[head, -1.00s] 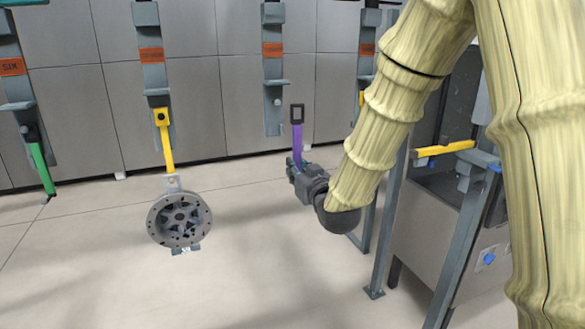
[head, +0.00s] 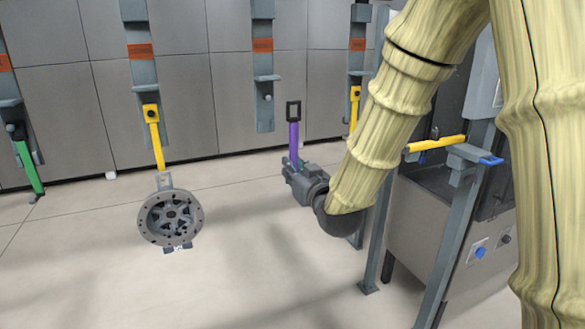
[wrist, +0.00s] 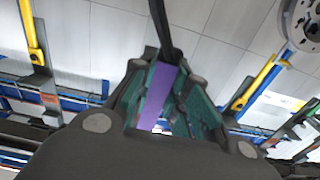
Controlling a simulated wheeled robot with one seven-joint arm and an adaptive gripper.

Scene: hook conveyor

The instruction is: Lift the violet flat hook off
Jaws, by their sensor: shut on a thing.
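The violet flat hook (head: 294,140) stands upright in my gripper (head: 299,166), with a dark rectangular loop at its top. In the head view it is apart from the grey hanger (head: 263,90) and its peg, which are up and to the left of it. In the wrist view the violet strip (wrist: 157,95) runs between the green-padded fingers of my gripper (wrist: 163,92), which are shut on it. The hook's lower end is hidden by the gripper.
A yellow hook (head: 155,140) carries a round grey flange (head: 170,217) on the left. A green hook (head: 29,168) hangs far left and another yellow hook (head: 354,105) behind my arm. A grey stand (head: 455,230) with a yellow bar (head: 436,144) is at right. Open floor lies between.

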